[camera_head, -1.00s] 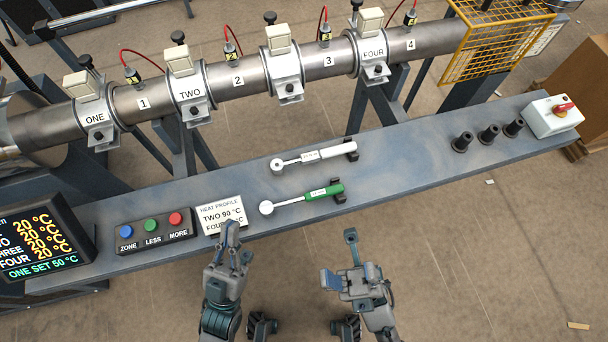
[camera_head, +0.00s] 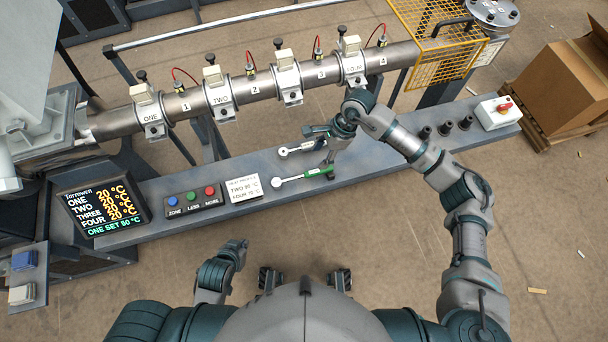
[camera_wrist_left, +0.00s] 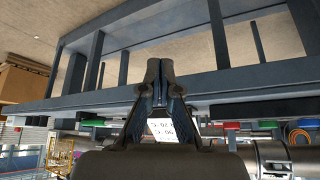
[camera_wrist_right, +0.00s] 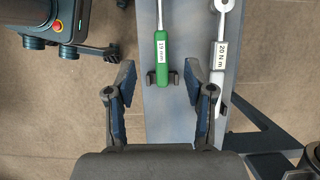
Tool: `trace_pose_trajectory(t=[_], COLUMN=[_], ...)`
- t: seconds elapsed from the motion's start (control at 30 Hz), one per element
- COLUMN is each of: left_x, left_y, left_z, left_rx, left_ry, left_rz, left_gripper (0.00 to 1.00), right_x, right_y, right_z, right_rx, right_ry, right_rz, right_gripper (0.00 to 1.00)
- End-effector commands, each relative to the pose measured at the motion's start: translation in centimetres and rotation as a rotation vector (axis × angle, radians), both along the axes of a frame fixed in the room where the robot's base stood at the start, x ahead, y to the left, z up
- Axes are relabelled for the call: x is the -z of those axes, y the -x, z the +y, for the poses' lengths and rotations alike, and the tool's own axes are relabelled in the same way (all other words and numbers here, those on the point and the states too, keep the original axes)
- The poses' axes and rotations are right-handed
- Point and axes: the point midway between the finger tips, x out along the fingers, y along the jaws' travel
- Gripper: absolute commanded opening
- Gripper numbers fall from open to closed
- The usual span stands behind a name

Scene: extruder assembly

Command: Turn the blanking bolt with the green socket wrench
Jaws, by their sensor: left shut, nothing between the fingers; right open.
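The green socket wrench (camera_head: 318,173) lies on the bench, its round head to the left. In the right wrist view its green handle (camera_wrist_right: 162,52), labelled 19 mm, rests in a dark holder. My right gripper (camera_wrist_right: 165,88) is open and empty above the bench; the green handle's end shows ahead between its fingers, apart from them. In the head view my right gripper (camera_head: 326,140) partly covers the white wrench behind. My left gripper (camera_head: 238,248) is shut and empty in front of the bench; it also shows in the left wrist view (camera_wrist_left: 160,68). I cannot pick out the blanking bolt.
The white wrench (camera_wrist_right: 221,50), labelled 20 N m, lies beside the green one. The barrel (camera_head: 202,101) with clamps and red cables runs behind the bench (camera_head: 230,170). A button box (camera_head: 193,201), profile card (camera_head: 244,188), black sockets (camera_head: 445,128) and red-knobbed switch box (camera_head: 497,112) occupy the bench.

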Motion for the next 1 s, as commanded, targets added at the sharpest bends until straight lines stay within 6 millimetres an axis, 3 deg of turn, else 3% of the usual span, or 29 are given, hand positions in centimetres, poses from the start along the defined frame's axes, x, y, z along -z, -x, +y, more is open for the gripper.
trace_pose_trajectory(t=[0.03, 0.2, 0.47, 0.7, 1.0], left_x=[0.1, -0.5, -1.1, -2.1, -2.7], left_y=[-0.5, -2.1, -3.3, -5.4, -6.0], left_z=[-0.2, -0.8, -1.2, -2.0, -2.3], left_rx=[0.001, 0.006, 0.01, 0.015, 0.017], left_ry=[0.006, 0.027, 0.044, 0.075, 0.087], left_rz=[-0.024, -0.114, -0.184, -0.306, -0.354], left_gripper=[0.0, 0.0, 0.0, 0.0, 0.0], right_x=[1.4, 4.7, 6.7, 10.4, 11.3], right_y=[0.3, 0.7, 1.0, 1.2, 1.2], right_z=[0.5, 1.9, 2.8, 3.8, 4.2], right_rx=[-0.001, -0.001, 0.0, 0.0, 0.003], right_ry=[-0.001, -0.003, -0.004, -0.005, -0.005], right_rz=[0.006, 0.004, 0.001, 0.005, 0.001], right_gripper=[0.53, 0.53, 0.53, 0.53, 0.53])
